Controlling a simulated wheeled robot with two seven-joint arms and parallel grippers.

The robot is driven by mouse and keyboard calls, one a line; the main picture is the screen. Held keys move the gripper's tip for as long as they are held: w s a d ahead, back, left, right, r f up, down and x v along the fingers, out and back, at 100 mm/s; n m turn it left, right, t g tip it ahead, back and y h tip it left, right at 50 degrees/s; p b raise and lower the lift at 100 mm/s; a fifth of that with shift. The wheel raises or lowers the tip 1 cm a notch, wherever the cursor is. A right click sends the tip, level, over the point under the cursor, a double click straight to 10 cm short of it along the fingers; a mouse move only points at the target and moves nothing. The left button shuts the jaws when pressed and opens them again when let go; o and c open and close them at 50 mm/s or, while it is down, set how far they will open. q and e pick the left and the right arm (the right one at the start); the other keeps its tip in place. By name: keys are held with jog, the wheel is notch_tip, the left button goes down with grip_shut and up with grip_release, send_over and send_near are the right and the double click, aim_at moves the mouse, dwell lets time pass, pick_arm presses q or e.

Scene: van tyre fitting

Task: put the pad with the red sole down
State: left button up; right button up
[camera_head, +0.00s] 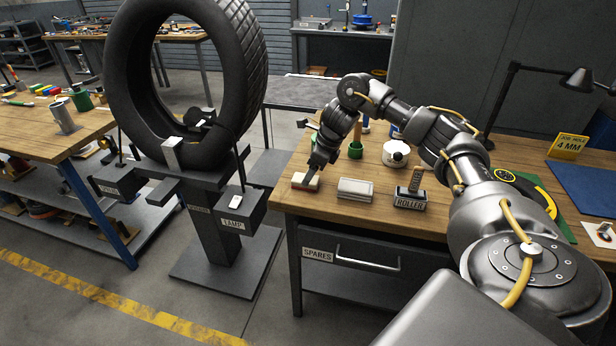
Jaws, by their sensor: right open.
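A small cream and tan pad (305,184) with a reddish tint rests on the near left corner of the wooden bench (330,206). Its underside is hidden, so I cannot see the sole itself. My right gripper (314,173) points down at the pad from above, its fingertips at or just over the pad's top. The fingers are open, and they are too small here to tell whether they touch it. My left gripper is not in view.
A grey-white block (356,190) and a roller holder (410,198) stand right of the pad. A white round pot (396,153) and green cup (355,150) are behind. A tyre (250,70) stands upright on a stand to the left. A lamp (578,80) is at right.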

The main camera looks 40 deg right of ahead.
jog(key=p+v, duration=0.2)
jog(key=v, duration=0.7)
jog(key=shift+p, duration=0.35)
jog(key=shift+r, duration=0.1)
